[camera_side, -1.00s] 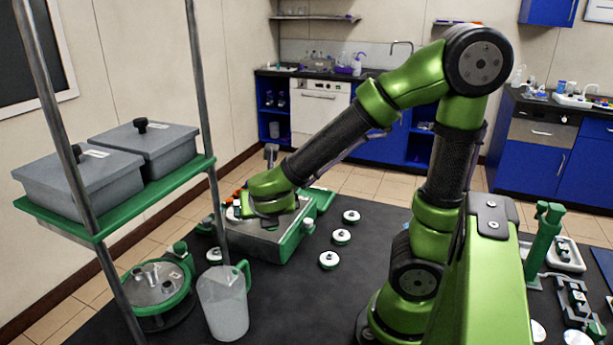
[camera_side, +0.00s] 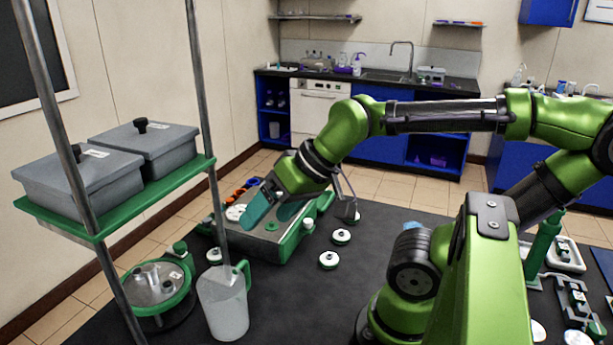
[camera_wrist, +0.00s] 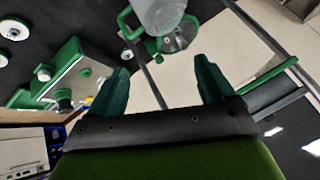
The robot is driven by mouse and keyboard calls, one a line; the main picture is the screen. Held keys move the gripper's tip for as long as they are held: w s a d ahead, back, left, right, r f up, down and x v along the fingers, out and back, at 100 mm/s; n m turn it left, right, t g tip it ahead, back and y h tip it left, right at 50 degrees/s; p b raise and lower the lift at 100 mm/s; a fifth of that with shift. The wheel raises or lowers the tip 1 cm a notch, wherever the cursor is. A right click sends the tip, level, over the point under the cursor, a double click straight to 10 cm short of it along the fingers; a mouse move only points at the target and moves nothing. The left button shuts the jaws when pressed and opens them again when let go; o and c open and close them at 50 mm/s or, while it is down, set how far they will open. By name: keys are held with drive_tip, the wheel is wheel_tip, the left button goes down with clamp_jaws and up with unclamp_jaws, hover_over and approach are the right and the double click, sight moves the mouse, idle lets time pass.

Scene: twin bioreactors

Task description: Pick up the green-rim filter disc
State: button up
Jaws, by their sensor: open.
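I cannot tell which one is the green-rim filter disc. A white disc (camera_side: 235,212) sits on the metal-topped green unit (camera_side: 262,243). My gripper (camera_side: 273,212) is open and empty, its teal fingers over that unit and to the left of the mat discs. In the wrist view my gripper (camera_wrist: 162,68) has widely parted fingers with nothing between them. Discs (camera_wrist: 15,28) show at that view's upper left.
A clear jug (camera_side: 222,300) and a round green-rimmed vessel (camera_side: 160,285) stand at the left. A green shelf (camera_side: 60,224) on metal posts holds two grey lidded boxes (camera_side: 155,140). Bare dark mat (camera_side: 300,310) lies in front of the discs.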

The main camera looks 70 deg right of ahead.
drive_tip(key=shift+d, duration=0.15)
drive_tip(key=shift+c, duration=0.3)
drive_tip(key=m+g+h, duration=0.2)
drive_tip(key=m+g, duration=0.5)
drive_tip(key=m, duration=2.5)
hover_over(342, 232)
wheel_tip(342, 232, down, 8)
drive_tip(key=f, duration=1)
drive_tip(key=shift+s+f, duration=0.15)
drive_tip(key=shift+s, duration=0.15)
drive_tip(key=shift+w+f, duration=0.2)
drive_tip(key=shift+f, duration=1.3)
drive_tip(key=shift+w+f, duration=0.15)
drive_tip(key=shift+f, duration=1.3)
drive_tip(key=shift+c, duration=0.4)
